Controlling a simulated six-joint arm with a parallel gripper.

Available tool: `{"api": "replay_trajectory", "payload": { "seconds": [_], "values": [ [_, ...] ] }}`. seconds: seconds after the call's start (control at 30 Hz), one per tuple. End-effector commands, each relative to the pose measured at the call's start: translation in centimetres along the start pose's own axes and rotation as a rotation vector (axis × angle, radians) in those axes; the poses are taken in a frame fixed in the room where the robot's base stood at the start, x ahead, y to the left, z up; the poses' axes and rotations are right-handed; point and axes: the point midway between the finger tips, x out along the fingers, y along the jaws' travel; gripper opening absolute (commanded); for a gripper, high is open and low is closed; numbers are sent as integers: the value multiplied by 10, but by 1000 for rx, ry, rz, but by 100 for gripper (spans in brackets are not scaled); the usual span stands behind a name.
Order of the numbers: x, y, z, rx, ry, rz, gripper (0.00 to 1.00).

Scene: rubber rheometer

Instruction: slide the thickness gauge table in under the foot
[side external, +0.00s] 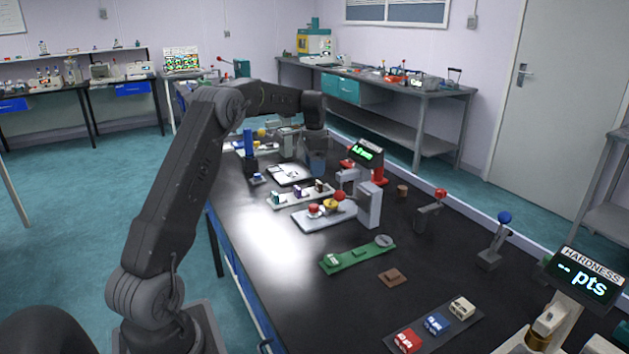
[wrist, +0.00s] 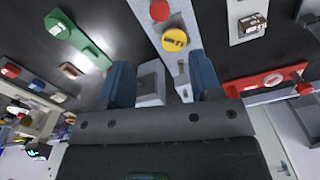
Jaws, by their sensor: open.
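The thickness gauge is a pale base plate (side external: 312,221) with a grey column (side external: 370,205) at its right end. A yellow round piece (side external: 330,204), which looks like the gauge table, sits on the plate by a red round piece (side external: 314,209). The yellow piece (wrist: 175,40) shows a dark-marked block on top in the wrist view. A red ball (side external: 340,196) is close by it; I cannot make out the foot. My gripper (side external: 317,172) is open and empty, above the bench behind the gauge. Its blue fingers (wrist: 162,85) stand apart in the wrist view, with grey gauge parts beyond.
A white rack (side external: 287,200) with small blocks lies behind the gauge. A green strip (side external: 357,257) and brown block (side external: 392,277) lie in front. A green-lit display (side external: 363,151) and a red-knobbed lever (side external: 429,210) stand nearby.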

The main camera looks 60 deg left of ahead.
Motion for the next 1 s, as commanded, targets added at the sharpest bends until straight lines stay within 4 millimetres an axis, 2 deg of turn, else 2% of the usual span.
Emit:
{"api": "replay_trajectory", "payload": {
  "seconds": [0.13, 0.4, 0.53, 0.57, 0.8, 1.0],
  "values": [
    [-9, 0, 0, 0, 0, 0, 58],
    [-10, 0, 0, 0, 0, 0, 58],
    [-9, -1, 3, 22, 11, 13, 46],
    [-8, -2, 5, 40, 21, 22, 44],
    [-2, -16, 32, 301, 205, 113, 44],
    [0, -26, 49, 473, 350, 112, 44]
  ]
}}
